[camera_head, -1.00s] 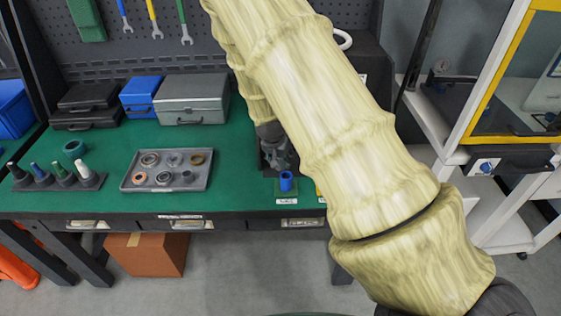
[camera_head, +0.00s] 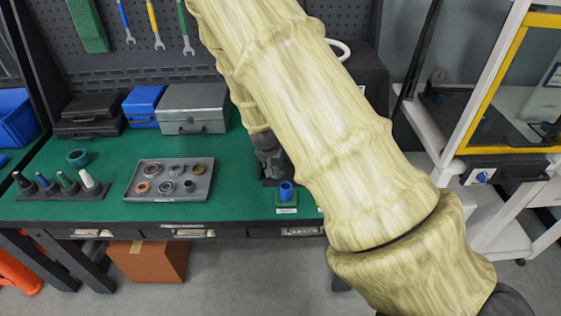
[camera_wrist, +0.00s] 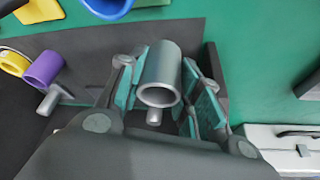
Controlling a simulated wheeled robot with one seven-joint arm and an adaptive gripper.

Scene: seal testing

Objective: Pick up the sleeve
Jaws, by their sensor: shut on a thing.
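The sleeve is a grey metal tube (camera_wrist: 160,68), seen in the wrist view between my two finger pads. My gripper (camera_wrist: 166,88) is shut on this grey sleeve, with teal pads at its left and right sides. A short grey stub shows just below the sleeve's open end. I cannot tell whether the sleeve is clear of the dark rack (camera_wrist: 75,48) around it. In the head view my gripper (camera_head: 268,158) is at the back right of the green bench, partly hidden by my arm, and the sleeve is hidden.
A purple sleeve (camera_wrist: 44,70) and a yellow sleeve (camera_wrist: 14,62) are left of my gripper. A blue sleeve (camera_head: 286,191) stands at the bench's front edge. A grey parts tray (camera_head: 130,190) lies left, grey case (camera_head: 194,108) behind. Open green bench (camera_head: 232,190) lies between.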

